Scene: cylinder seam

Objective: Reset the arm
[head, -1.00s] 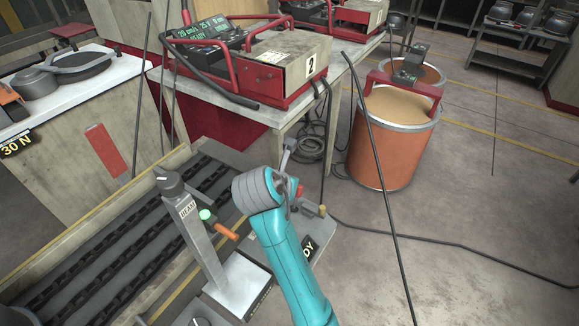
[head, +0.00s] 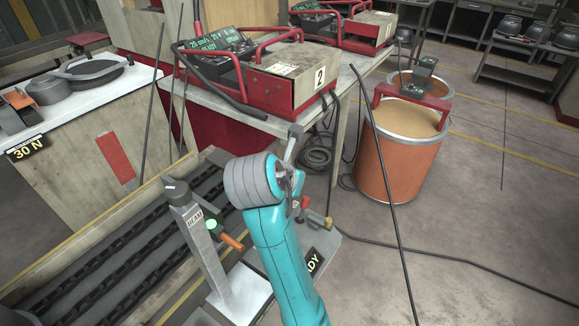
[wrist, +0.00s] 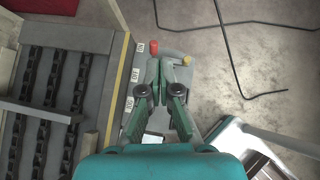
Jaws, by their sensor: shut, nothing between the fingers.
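My gripper (wrist: 164,66) shows in the wrist view with its fingers together and nothing between them. It hangs above a grey control panel with a red knob (wrist: 154,47) and a yellow knob (wrist: 187,60). In the head view my teal arm rises from the bottom middle, and its grey-banded joint hides most of the gripper. The panel (head: 322,250) shows to the right of the arm, partly covered by it.
A grey post marked BEAM (head: 200,235) stands close left of my arm, beside a chain conveyor (head: 120,235). Behind is a table with a red-framed wire feeder (head: 300,85). An orange drum (head: 392,170) stands right. Thin dark rods and a floor cable (head: 450,257) cross the right side.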

